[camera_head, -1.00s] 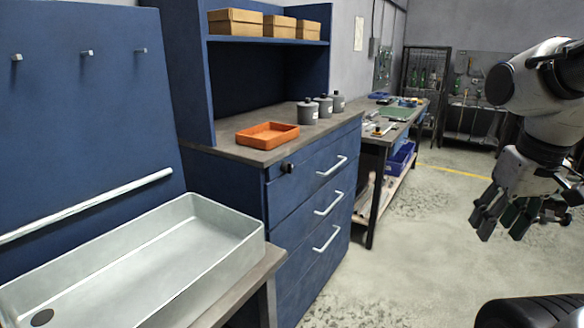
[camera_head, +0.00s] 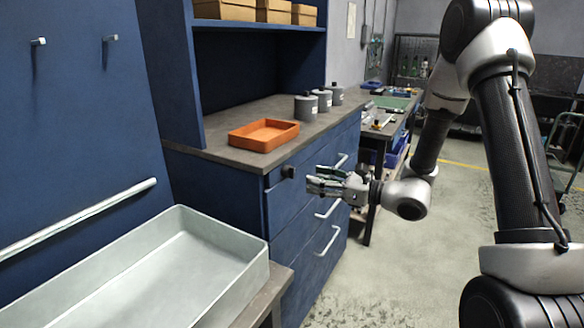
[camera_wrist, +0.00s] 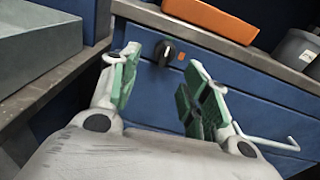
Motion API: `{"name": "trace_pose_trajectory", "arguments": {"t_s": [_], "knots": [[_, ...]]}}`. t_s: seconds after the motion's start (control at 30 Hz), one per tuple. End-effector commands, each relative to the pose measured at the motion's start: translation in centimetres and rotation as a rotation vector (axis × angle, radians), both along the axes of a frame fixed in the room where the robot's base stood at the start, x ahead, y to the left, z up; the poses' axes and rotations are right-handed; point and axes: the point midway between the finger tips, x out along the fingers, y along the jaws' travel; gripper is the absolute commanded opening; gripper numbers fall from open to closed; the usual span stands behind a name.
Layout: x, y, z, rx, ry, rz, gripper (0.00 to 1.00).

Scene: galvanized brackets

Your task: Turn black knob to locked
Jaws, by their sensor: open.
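The black knob (camera_head: 288,172) sits on the front of the top blue drawer (camera_head: 310,180), near its left end. In the wrist view the knob (camera_wrist: 164,52) shows between my fingers, a little beyond their tips, with a small orange mark to its right. My gripper (camera_head: 312,180) is open and empty in front of the drawer, just right of the knob. In the wrist view its green-padded fingers (camera_wrist: 163,78) are spread apart, with the knob nearer the left finger. A gap seems to remain between fingers and knob. The knob's exact pointer direction is too small to tell.
White bar handles (camera_head: 328,208) stick out from the drawers close to my gripper. An orange tray (camera_head: 264,135) and several grey canisters (camera_head: 306,107) stand on the counter above. A grey metal sink (camera_head: 262,262) is at the left front. The floor (camera_head: 400,270) at right is clear.

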Motion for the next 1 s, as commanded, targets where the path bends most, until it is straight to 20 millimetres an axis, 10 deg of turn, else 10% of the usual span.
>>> {"name": "trace_pose_trajectory", "arguments": {"t_s": [0.9, 1.0], "knots": [[5.0, 6.4, 0.9, 0.047, 0.009, -0.029, 0.47], [5.0, 6.4, 0.9, 0.047, 0.009, -0.029, 0.32]]}}
